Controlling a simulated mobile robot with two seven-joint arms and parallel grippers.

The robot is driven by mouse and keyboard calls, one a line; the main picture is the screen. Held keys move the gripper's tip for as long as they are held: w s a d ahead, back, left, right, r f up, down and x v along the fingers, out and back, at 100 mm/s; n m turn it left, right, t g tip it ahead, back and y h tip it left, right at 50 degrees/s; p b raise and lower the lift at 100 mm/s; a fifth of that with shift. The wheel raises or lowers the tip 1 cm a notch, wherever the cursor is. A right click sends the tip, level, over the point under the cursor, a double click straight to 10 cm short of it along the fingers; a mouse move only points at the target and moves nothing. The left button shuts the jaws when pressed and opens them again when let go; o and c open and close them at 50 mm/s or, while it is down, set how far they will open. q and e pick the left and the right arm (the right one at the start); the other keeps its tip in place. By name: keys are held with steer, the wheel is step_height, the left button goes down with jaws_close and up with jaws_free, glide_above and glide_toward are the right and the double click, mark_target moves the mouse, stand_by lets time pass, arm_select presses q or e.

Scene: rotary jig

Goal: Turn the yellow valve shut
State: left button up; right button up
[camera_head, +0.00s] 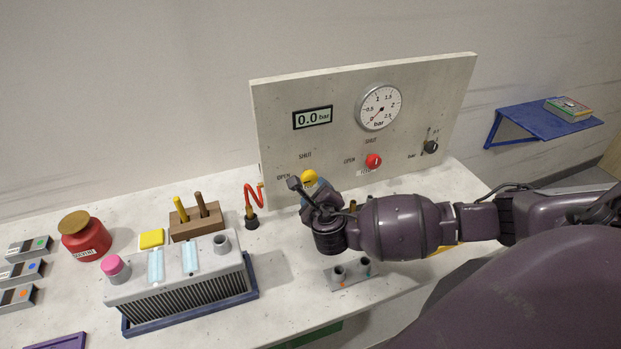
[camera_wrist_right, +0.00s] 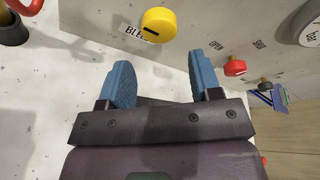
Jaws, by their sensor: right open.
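The yellow valve (camera_head: 309,177) is a round knob low on the upright panel, with OPEN and SHUT printed around it. In the right wrist view the yellow valve (camera_wrist_right: 159,22) shows a dark mark on its face and a partly hidden label beside it. My right gripper (camera_head: 318,194) is just in front of the valve and partly hides it. In the wrist view my right gripper (camera_wrist_right: 163,80) has its two blue fingers wide apart with nothing between them. The valve lies beyond the fingertips, roughly centred, with no visible contact. My left gripper is not in view.
The panel (camera_head: 290,85) also carries a 0.0 bar display (camera_head: 313,118), a gauge (camera_head: 379,107), a red knob (camera_head: 373,161) and a black knob (camera_head: 430,147). A grey ribbed box (camera_head: 180,275) stands front left.

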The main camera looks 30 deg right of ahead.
mark_target(311, 181)
steer(key=x, duration=0.8)
steer(key=shift+w+d, duration=0.1)
steer(key=shift+w, duration=0.25)
steer(key=c, duration=0.6)
steer(key=shift+c, duration=0.2)
